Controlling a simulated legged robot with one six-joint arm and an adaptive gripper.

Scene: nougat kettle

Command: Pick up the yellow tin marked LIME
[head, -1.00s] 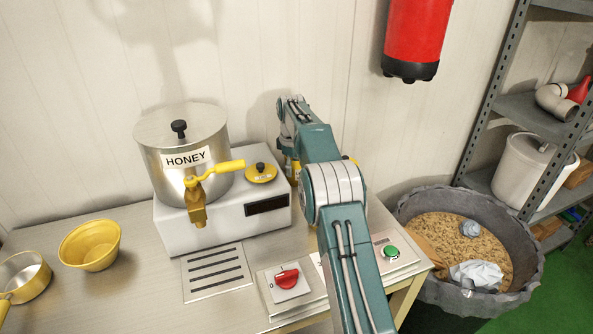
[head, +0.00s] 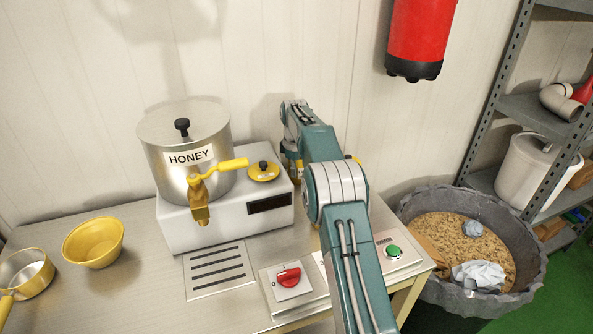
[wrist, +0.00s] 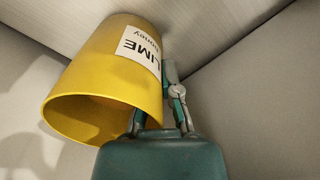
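The yellow tin marked LIME (wrist: 95,75) fills the left of the wrist view, its open mouth facing the camera and its white label on the outer wall. My gripper (wrist: 166,80) is at the tin's right wall. One finger goes into the mouth and the other lies along the outside, against the wall. The fingers converge and look shut on the wall; the inner fingertip is hidden. In the head view my arm covers the gripper and most or all of the tin; small yellow patches beside the arm cannot be told for certain.
The HONEY kettle (head: 183,158) on its white base (head: 205,225) stands left of my arm. A red knob (head: 288,277) and green button (head: 393,250) sit at the table's front. A yellow bowl (head: 93,243) is at left. A tub (head: 520,285) stands right of the table.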

